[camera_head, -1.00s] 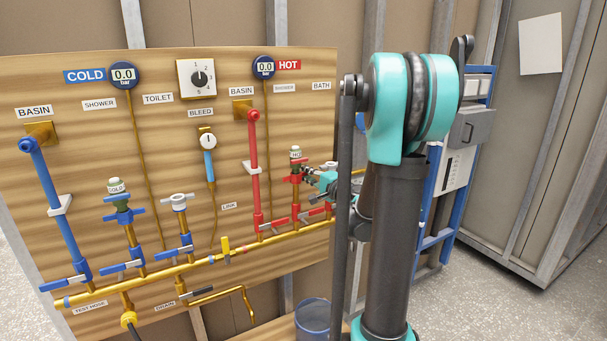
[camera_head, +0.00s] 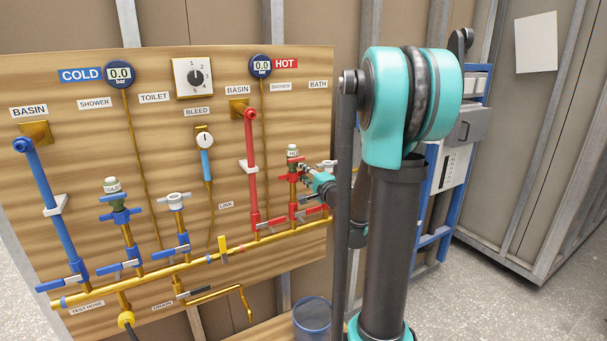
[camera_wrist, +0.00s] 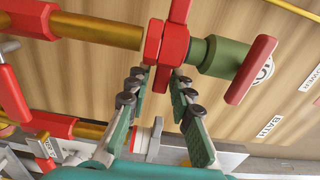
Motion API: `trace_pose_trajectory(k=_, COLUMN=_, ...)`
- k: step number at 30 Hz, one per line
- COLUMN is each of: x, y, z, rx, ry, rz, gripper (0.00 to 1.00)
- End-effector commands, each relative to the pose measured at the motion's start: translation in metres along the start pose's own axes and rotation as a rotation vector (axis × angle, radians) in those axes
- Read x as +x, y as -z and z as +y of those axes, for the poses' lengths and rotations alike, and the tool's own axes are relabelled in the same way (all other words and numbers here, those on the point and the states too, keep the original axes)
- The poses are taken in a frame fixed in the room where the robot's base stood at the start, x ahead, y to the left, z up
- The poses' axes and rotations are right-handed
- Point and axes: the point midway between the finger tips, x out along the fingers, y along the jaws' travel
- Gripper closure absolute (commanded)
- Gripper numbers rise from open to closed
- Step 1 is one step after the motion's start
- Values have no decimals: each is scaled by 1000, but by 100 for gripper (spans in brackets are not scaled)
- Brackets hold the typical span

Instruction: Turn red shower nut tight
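The red winged shower nut (camera_wrist: 154,42) sits upright on the brass pipe in the wrist view, beside a green valve body. In the head view the red nut (camera_head: 294,178) is on the hot shower riser, partly hidden by my gripper (camera_head: 305,171). In the wrist view my gripper (camera_wrist: 162,72) has its two fingers apart, one on each side of the nut's near wing. The tips reach close to the nut's body. Whether the pads touch the wing cannot be told.
A red valve handle (camera_wrist: 251,69) lies just right of the green body. A brass pipe (camera_wrist: 97,30) runs to the left. In the head view a red basin pipe (camera_head: 252,170) stands left of my gripper. A blue bucket (camera_head: 311,319) is below.

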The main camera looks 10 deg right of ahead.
Motion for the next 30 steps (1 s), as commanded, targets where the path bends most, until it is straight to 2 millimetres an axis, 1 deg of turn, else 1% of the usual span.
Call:
trace_pose_trajectory(k=1, x=0, y=0, z=0, rx=0, ry=0, rz=0, gripper=68)
trace_pose_trajectory(k=2, x=0, y=0, z=0, rx=0, ry=0, rz=0, gripper=66)
trace_pose_trajectory(k=10, x=0, y=0, z=0, rx=1, ry=0, rz=-1, gripper=66)
trace_pose_trajectory(k=14, x=-8, y=0, z=0, rx=1, ry=0, rz=-1, gripper=66)
trace_pose_trajectory(k=17, x=-22, y=0, z=0, rx=1, ry=0, rz=1, gripper=66)
trace_pose_trajectory(k=24, x=-72, y=1, z=0, rx=1, ry=0, rz=3, gripper=66)
trace_pose_trajectory(k=27, x=-90, y=1, z=0, rx=1, ry=0, rz=3, gripper=66)
trace_pose_trajectory(k=30, x=-104, y=1, z=0, rx=1, ry=0, rz=2, gripper=66)
